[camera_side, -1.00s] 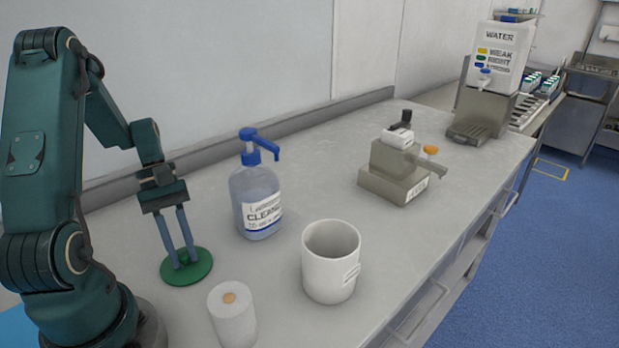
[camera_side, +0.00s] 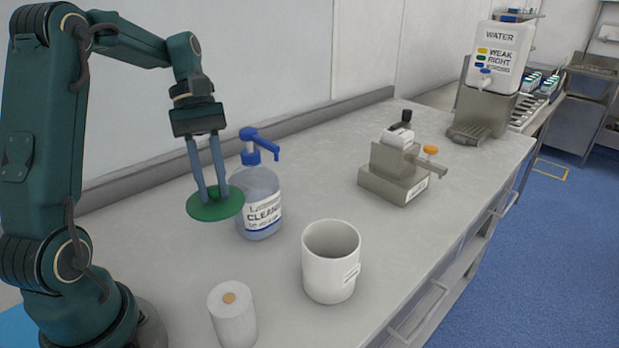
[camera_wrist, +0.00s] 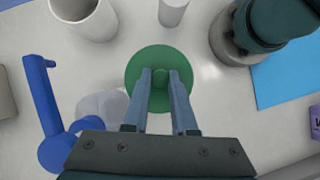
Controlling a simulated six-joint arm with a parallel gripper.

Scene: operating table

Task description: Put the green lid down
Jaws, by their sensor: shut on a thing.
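The green lid (camera_side: 213,208) is a flat round disc with a small knob on top, also seen from above in the wrist view (camera_wrist: 160,58). My gripper (camera_side: 211,194) points down with its two fingers shut on the lid's knob. It holds the lid level above the table, left of the cleaner bottle. In the side view the lid's right edge overlaps the bottle's left side; whether they touch is unclear. In the wrist view my gripper (camera_wrist: 160,80) has one finger on each side of the knob.
The cleaner bottle (camera_side: 262,215) with a blue pump stands close on the right. A white mug (camera_side: 330,280) and a white roll (camera_side: 232,318) stand nearer the front. A beige device (camera_side: 392,180) and a water dispenser (camera_side: 497,60) stand farther back. The table's (camera_side: 150,250) left part is clear.

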